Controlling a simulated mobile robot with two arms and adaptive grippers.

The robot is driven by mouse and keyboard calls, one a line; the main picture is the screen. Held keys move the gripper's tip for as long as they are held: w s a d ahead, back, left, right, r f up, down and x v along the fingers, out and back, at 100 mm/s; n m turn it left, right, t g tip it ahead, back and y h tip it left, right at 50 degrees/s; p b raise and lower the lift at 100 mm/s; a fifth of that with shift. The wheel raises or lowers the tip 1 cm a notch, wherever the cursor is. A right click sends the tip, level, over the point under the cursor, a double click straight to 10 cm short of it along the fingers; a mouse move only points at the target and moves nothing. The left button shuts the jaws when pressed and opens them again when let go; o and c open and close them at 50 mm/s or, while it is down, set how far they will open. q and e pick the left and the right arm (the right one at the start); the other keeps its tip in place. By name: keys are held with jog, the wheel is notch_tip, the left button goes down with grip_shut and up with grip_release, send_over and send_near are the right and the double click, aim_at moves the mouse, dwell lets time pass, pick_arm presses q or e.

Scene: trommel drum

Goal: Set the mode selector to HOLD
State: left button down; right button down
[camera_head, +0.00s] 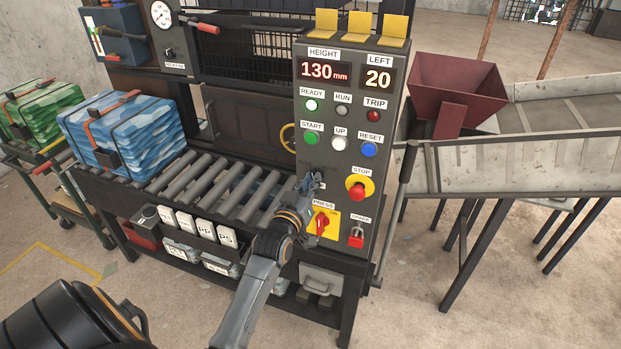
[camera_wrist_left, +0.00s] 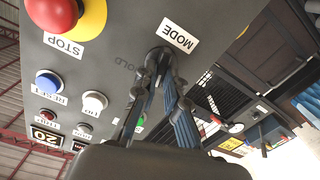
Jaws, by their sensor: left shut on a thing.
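The mode selector (camera_wrist_left: 158,55) is a dark knob on the grey control panel (camera_head: 345,55). In the left wrist view, which is upside down, it sits beside the white MODE label (camera_wrist_left: 178,35). HOLD lettering (camera_wrist_left: 125,63) is printed faintly on the panel near it. My left gripper (camera_head: 314,181) is at the panel, left of the red stop button. In the left wrist view its fingers (camera_wrist_left: 160,68) are closed around the selector. They cover most of the knob, so I cannot tell which way it points. My right gripper is not in view.
The stop button (camera_head: 358,188) on its yellow plate is close right of my gripper. A roller conveyor (camera_head: 215,180) with a blue bale (camera_head: 130,130) lies left.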

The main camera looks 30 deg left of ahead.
pick_arm(q)
jog(key=shift+d+m+p, duration=0.2)
jog(key=shift+m+p, duration=0.8)
jog(key=shift+m, duration=5.1)
jog(key=c, duration=1.4)
grip_release()
